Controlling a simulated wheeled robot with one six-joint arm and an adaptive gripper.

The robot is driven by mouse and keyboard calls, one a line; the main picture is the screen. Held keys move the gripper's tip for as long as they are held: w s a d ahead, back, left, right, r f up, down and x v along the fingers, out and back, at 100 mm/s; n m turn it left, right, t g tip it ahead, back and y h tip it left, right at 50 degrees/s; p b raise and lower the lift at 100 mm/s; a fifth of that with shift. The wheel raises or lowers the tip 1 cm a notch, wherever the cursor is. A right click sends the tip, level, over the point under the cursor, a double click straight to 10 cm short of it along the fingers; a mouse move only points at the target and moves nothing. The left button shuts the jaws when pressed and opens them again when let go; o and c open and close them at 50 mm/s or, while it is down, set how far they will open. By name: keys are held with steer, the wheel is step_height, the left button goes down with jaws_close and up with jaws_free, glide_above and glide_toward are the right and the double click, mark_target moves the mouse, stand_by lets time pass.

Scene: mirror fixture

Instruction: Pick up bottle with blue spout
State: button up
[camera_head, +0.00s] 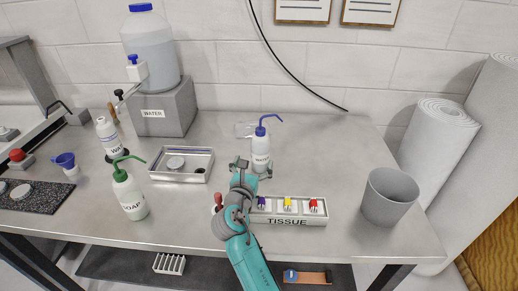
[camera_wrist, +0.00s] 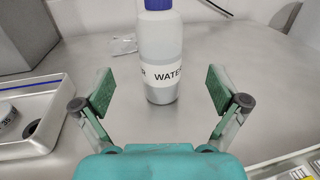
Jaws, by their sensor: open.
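The bottle with the blue spout (camera_head: 261,150) stands upright on the metal table, behind my gripper in the head view. It is white with a blue cap and a bent blue tube. In the wrist view the bottle (camera_wrist: 162,60) shows a "WATER" label and a blue cap cut off at the top edge. My gripper (camera_head: 252,168) is open, and in the wrist view its two green fingers (camera_wrist: 160,92) stand wide apart to the left and right of the bottle's image. The bottle is ahead of the fingers with clear gaps on both sides. Nothing is held.
A metal tray (camera_head: 182,177) lies to the left. A green-spouted soap bottle (camera_head: 130,197) stands farther left. Bare table (camera_head: 330,150) lies right of the bottle.

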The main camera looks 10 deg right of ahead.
mark_target(260, 145)
steer(key=x, duration=0.9)
steer(key=shift+w+d+r, duration=0.1)
steer(key=shift+w, duration=0.1)
steer(key=c, duration=0.9)
